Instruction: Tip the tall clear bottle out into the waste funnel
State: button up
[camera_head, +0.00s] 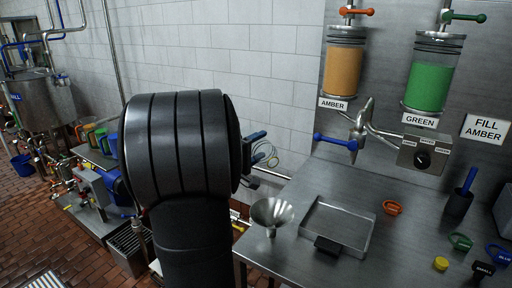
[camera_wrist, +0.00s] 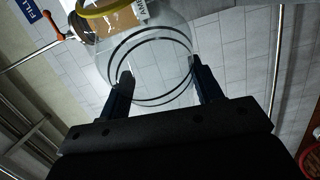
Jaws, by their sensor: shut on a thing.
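My gripper (camera_head: 264,149) shows in the head view just right of my large black arm, with its two blue fingers above and behind the metal waste funnel (camera_head: 272,213). In the wrist view my gripper (camera_wrist: 160,88) is shut around a clear bottle (camera_wrist: 152,70) with black rings, one finger on each side. A yellow band (camera_wrist: 108,10) shows at the top of the wrist view, around or in front of the clear wall. In the head view the bottle is mostly hidden by my arm; its tilt and contents cannot be told. The funnel's mouth faces up at the bench's left edge.
A metal tray (camera_head: 338,228) with a black block lies right of the funnel. The amber tank (camera_head: 343,60) and green tank (camera_head: 432,75) hang on the back panel.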

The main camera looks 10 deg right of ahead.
aim_at(259, 160)
jog(key=shift+s+d+r+n+g, duration=0.1)
jog(key=shift+s+d+n+g, duration=0.3)
jog(key=shift+n+g, duration=0.3)
jog(key=shift+s+d+n+g, duration=0.2)
jog(key=shift+s+n+g, duration=0.25)
jog(key=shift+n+g, duration=0.2)
jog(key=n, duration=0.1)
jog(key=n+g, duration=0.1)
jog(key=s+n+y, duration=0.1)
jog(key=shift+d+f+n+g, duration=0.2)
jog(key=shift+f+n+g, duration=0.05)
jog(key=shift+n+g, duration=0.1)
jog(key=n, duration=0.1)
jog(key=s+n+g, duration=0.1)
jog(key=n+g, duration=0.1)
jog(key=n, duration=0.1)
jog(key=shift+s+f+y, duration=0.2)
jog(key=shift+f+y, duration=0.05)
jog(key=shift+y, duration=0.15)
jog(key=shift+s+f+n, duration=0.25)
jog(key=shift+s+n, duration=0.1)
jog(key=shift+n, duration=0.75)
jog(key=shift+s+a+f+n+g, duration=0.15)
jog(key=shift+s+n+g, duration=0.05)
jog(key=shift+n, duration=0.4)
jog(key=shift+s+a+f+n+g, duration=0.1)
jog(key=shift+s+n+g, duration=0.1)
jog(key=shift+n, duration=0.4)
